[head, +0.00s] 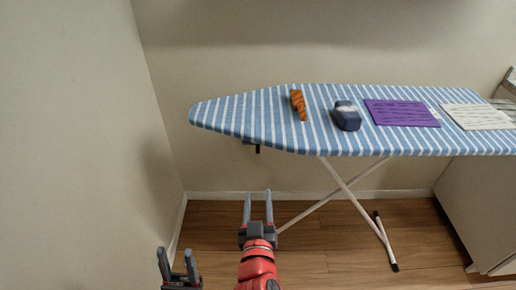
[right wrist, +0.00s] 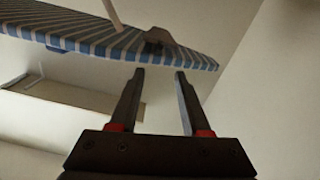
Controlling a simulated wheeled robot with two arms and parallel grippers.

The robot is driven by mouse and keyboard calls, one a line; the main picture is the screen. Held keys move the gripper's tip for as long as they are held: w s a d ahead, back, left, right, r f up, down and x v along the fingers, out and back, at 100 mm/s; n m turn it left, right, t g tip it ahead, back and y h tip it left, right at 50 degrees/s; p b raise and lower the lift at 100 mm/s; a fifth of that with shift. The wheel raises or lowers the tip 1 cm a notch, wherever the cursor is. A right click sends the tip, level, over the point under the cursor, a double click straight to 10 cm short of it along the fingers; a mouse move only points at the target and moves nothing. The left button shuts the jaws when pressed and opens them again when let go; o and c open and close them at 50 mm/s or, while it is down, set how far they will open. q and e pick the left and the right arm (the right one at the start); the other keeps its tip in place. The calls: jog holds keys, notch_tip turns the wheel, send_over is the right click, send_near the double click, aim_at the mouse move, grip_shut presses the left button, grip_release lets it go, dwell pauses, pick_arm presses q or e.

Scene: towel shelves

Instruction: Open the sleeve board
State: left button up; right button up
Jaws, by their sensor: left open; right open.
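The blue-and-white striped ironing board (head: 250,118) stands on crossed white legs, its narrow end to the left. A small dark fitting (head: 257,148) hangs under that end; no opened-out sleeve board can be made out. In the right wrist view the board's underside edge (right wrist: 100,42) runs across the top, with a grey fitting (right wrist: 158,38) beneath it. My right gripper (head: 258,193) is open and empty, below the board and apart from it; it also shows in the right wrist view (right wrist: 159,73). My left gripper (head: 175,251) is open and empty at lower left.
Crossed white legs (head: 345,187) stand right of my grippers. A wall (head: 75,130) bounds the left; a cabinet (head: 485,205) stands right.

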aim_at(258, 153)
jog(key=w+p, duration=0.2)
jog(key=w, duration=1.4)
jog(key=shift+w+p, duration=0.3)
jog(key=shift+w, duration=0.05)
grip_shut()
dwell(0.5)
